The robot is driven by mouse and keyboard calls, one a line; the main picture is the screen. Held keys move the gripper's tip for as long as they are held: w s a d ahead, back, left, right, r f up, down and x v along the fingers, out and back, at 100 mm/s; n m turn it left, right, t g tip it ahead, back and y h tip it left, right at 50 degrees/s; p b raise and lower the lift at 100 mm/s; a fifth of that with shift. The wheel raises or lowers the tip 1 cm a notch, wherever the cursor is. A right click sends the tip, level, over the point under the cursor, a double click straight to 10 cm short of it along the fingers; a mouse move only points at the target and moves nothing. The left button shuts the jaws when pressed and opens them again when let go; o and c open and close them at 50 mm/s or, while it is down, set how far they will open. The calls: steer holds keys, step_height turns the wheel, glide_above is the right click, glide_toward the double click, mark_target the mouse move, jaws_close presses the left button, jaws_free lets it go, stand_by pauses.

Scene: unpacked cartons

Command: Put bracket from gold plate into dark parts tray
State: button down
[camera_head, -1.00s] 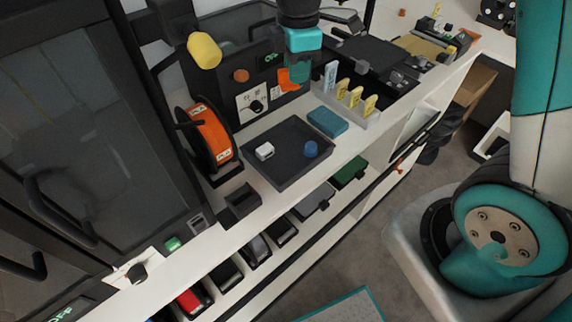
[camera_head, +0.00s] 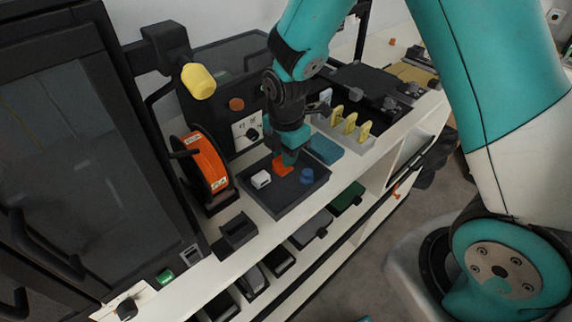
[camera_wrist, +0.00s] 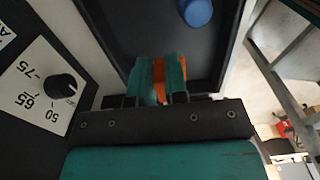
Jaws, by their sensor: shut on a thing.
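My gripper (camera_head: 286,163) is shut on the orange bracket (camera_head: 281,169) and holds it down over the dark parts tray (camera_head: 290,209), between a white block and a blue cap. In the wrist view the bracket (camera_wrist: 158,80) shows between the teal fingers (camera_wrist: 162,85), with the tray floor (camera_wrist: 145,30) beyond. I cannot tell whether the bracket touches the tray floor.
The white block (camera_head: 261,179) and blue cap (camera_head: 306,175) are in the tray. A teal box (camera_head: 325,149) stands just behind it, beside a rack of yellow pieces (camera_head: 350,124). An orange spool (camera_head: 208,160) stands to the left. A black machine panel (camera_head: 238,105) is behind.

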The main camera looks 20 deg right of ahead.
mark_target(286, 176)
steer(key=shift+f, duration=2.1)
steer(key=shift+f, duration=0.1)
steer(key=c, duration=1.1)
jaws_free()
steer(key=shift+c, duration=0.2)
step_height(286, 176, up, 12)
steer(key=shift+s+r+b, duration=0.1)
steer(key=shift+r+b, duration=0.05)
steer(key=shift+b, duration=0.55)
steer(key=s+a+r+m+y, duration=0.2)
steer(key=s+r+m, duration=0.3)
steer(key=s, duration=0.5)
steer(key=s+a+r+m+y, duration=0.2)
steer(key=s+r+m, duration=0.4)
steer(key=s+m, duration=0.3)
steer(key=shift+s+a+r+m, duration=0.2)
steer(key=shift+s+a+m, duration=0.1)
steer(key=shift+s+a, duration=0.45)
steer(key=shift+w, duration=0.1)
